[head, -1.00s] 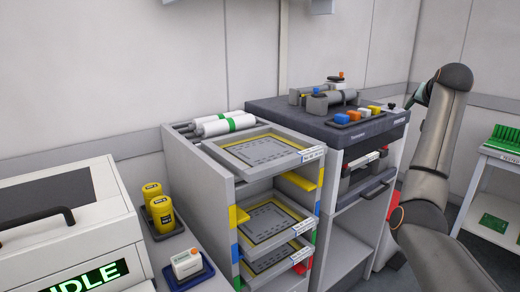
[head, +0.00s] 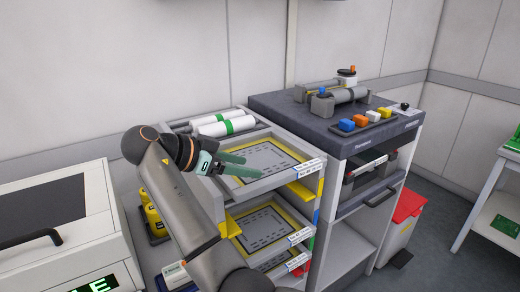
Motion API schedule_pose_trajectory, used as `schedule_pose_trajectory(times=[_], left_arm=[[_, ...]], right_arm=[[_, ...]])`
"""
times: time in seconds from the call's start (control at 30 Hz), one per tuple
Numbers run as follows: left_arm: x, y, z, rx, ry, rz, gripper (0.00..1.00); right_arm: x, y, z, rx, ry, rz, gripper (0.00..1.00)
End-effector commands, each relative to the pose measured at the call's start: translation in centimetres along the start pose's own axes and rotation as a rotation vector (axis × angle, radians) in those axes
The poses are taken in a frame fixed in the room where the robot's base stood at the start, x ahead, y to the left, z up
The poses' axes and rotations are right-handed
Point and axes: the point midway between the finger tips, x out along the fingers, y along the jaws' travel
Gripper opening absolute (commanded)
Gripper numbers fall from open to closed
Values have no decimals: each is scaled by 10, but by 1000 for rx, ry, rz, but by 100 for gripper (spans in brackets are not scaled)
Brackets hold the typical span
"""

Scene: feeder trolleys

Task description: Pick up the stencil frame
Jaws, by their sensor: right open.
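Several grey stencil frames lie in a shelved rack (head: 313,212). A second stencil frame (head: 292,228) lies on the shelf below, and another (head: 291,262) is under that. My right gripper (head: 254,165), with green fingers, is open and empty. It reaches in from the left over the top frame's left part and hides some of it. I cannot tell whether it touches. My left gripper is not in view.
White rolls (head: 225,126) lie behind the top frame. A dark-topped bench (head: 290,114) with coloured blocks stands right of the rack. A red-lidded bin (head: 408,207) stands at right.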

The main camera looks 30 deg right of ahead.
Motion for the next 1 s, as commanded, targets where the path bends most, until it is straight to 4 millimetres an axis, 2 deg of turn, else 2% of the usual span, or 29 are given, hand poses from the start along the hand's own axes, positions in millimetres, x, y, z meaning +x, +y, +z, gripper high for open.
schedule_pose_trajectory(times=[0.1, 0.33, 0.5, 0.77, 1.0], left_arm=[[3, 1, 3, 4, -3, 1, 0], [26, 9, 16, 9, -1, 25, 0], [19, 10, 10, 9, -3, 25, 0], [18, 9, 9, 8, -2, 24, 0], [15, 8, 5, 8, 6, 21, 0]], right_arm=[[-3, 2, 6, 11, 10, 1, 66], [21, 2, 9, 13, 9, 1, 66], [50, 3, 2, 9, 9, 4, 66], [71, 2, 1, 8, 9, 1, 66], [105, 2, -1, 8, 10, 2, 66]])
